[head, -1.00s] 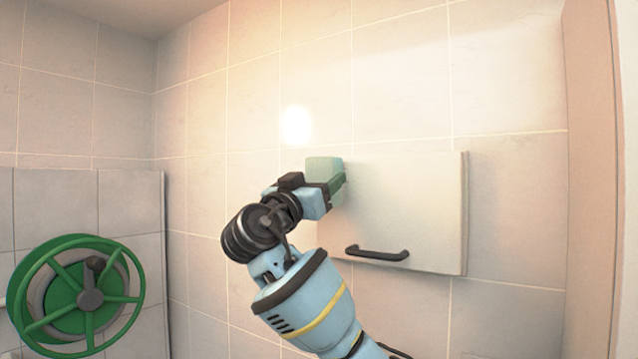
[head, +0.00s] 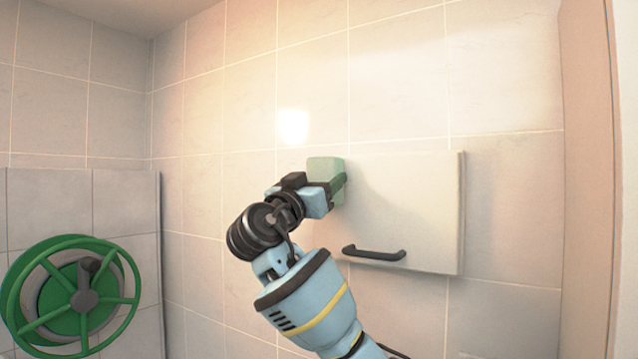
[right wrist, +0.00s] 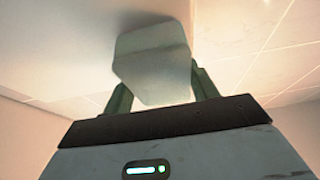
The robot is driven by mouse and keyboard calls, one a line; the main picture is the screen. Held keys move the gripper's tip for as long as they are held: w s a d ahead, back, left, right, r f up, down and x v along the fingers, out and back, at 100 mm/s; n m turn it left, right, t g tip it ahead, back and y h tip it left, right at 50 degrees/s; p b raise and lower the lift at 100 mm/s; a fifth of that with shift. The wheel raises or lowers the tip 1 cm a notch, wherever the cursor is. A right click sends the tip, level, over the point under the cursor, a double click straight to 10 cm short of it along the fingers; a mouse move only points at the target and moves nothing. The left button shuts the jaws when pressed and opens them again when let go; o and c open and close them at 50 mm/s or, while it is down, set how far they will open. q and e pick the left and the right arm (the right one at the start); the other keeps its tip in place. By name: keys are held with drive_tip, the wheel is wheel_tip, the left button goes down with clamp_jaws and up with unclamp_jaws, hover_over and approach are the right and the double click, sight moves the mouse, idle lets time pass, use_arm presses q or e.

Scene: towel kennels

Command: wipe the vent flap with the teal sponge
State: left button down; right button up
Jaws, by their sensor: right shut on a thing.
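The vent flap (head: 415,205) is a flat off-white panel on the tiled wall, with a dark bar handle (head: 374,253) near its lower edge. My right gripper (head: 338,188) is at the flap's upper left corner, shut on the pale teal sponge (head: 325,168). The sponge covers that corner; whether it touches the flap is hard to tell. In the right wrist view the sponge (right wrist: 152,62) sits between the green fingers, in front of a smooth pale surface. My left gripper is out of view.
A pale upright panel (head: 588,180) stands at the right. The wall right of the sponge, across the flap, is clear except for the handle.

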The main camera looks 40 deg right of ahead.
sight(348, 174)
drive_tip(key=shift+d, duration=0.1)
drive_tip(key=shift+s+d, duration=0.25)
drive_tip(key=shift+s, duration=0.65)
drive_tip(key=shift+s+d, duration=0.25)
drive_tip(key=shift+s, duration=0.75)
drive_tip(key=shift+d, duration=0.1)
